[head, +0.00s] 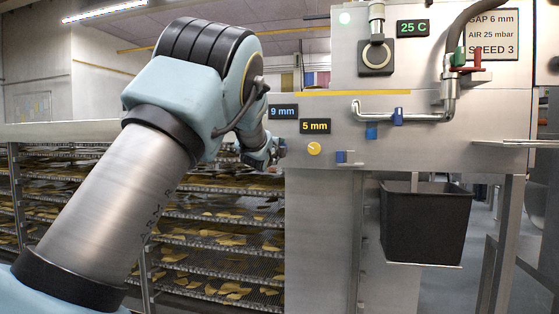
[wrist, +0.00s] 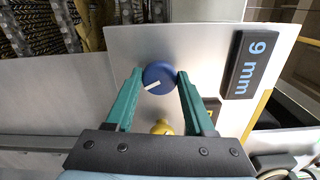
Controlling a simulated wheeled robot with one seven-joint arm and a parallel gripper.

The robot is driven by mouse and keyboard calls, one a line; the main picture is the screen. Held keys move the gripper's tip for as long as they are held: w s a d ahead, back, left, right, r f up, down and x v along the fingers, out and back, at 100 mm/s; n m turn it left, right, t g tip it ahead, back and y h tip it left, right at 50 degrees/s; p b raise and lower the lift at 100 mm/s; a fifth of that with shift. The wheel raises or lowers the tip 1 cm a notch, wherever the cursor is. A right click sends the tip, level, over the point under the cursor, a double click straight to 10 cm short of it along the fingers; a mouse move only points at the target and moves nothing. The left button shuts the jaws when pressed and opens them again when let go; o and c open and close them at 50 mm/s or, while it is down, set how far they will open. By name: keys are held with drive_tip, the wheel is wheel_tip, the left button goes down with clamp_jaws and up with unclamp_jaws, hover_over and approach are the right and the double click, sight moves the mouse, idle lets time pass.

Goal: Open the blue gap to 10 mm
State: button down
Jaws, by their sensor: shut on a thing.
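The blue knob (wrist: 158,77) with a white pointer line sits on the steel panel in the wrist view. My gripper (wrist: 157,80) has its two green fingers on either side of it, shut on the knob. The blue display (wrist: 251,63) beside it reads 9 mm; it also shows in the head view (head: 283,112). In the head view my gripper (head: 277,150) is at the panel's left edge, and the knob is mostly hidden by it.
A yellow knob (head: 314,148) sits just right of my gripper, under a yellow display (head: 315,126) reading 5 mm. Cooling racks (head: 215,240) with chips stand at the left. A black bin (head: 425,225) hangs at the right. A sign (head: 490,35) reads GAP 6 mm.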

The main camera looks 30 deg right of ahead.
drive_tip(key=shift+m+b, duration=7.15)
drive_tip(key=shift+m, duration=1.35)
drive_tip(key=shift+c, duration=1.3)
unclamp_jaws()
drive_tip(key=shift+r, duration=0.1)
drive_tip(key=shift+s, duration=0.1)
drive_tip(key=b+v, duration=0.5)
drive_tip(key=v, duration=0.5)
drive_tip(key=shift+s+a, duration=0.25)
